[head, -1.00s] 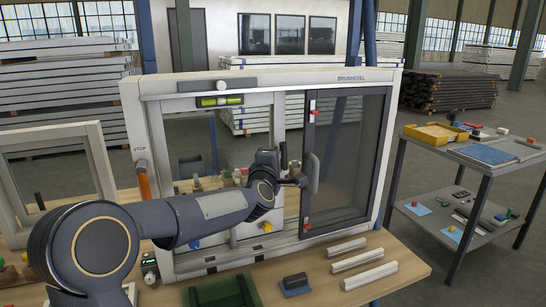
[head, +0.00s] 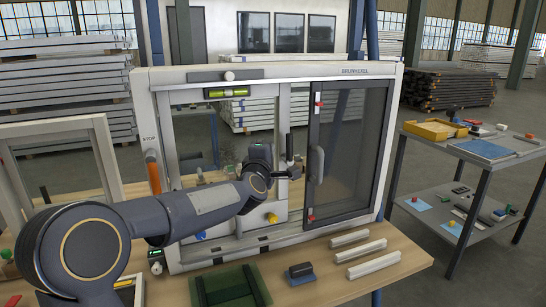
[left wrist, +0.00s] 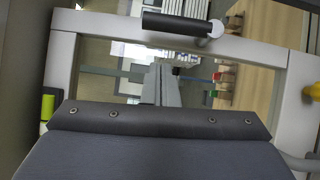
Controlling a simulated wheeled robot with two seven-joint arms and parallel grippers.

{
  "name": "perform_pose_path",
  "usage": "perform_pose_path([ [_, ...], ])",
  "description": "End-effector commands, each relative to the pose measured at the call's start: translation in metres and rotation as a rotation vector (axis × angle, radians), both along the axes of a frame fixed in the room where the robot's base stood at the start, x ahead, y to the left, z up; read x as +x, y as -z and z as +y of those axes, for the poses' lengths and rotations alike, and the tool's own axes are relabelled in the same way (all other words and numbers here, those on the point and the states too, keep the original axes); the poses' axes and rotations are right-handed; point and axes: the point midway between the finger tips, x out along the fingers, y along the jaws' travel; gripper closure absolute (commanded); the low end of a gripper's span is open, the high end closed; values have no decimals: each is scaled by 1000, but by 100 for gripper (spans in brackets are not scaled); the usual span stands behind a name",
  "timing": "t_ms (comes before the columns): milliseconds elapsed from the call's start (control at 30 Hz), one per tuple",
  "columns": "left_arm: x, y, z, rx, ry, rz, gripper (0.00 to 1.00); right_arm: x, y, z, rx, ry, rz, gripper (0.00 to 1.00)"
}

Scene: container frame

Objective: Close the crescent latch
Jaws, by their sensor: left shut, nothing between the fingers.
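The crescent latch looks to be the short black lever (head: 289,147) on the upright rail in the middle of the window frame (head: 300,75). It stands about upright in the head view. The left wrist view shows a black bar (left wrist: 175,25) with a round pale knob at one end, apparently the same lever, lying along the white rail. My left gripper (head: 293,172) is shut and empty. Its tips are close by the lever's lower end; contact cannot be told. In the left wrist view its dark body fills the bottom. My right gripper is not in view.
A dark-framed sash with a grey handle (head: 317,165) is right of the lever. A green level (head: 228,92) sits on the top rail. A blue-based block (head: 300,273), pale bars (head: 367,252) and a green tray (head: 230,288) lie on the bench. A cart (head: 480,150) stands at right.

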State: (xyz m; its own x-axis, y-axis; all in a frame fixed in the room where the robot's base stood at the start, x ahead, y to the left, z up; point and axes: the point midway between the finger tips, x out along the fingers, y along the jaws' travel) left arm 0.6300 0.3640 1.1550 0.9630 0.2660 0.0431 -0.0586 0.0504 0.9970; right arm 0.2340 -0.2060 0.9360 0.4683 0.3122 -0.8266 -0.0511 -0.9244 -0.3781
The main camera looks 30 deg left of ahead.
Motion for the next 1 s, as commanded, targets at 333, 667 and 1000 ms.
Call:
perform_pose_path([
  [333, -70, 1, -19, 1, 1, -3, 100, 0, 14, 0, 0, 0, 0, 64],
  [667, -97, 2, -27, 1, 1, -1, 100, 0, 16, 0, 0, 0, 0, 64],
  [1000, -97, 2, -27, 0, 1, 0, 100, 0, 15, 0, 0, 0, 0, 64],
])
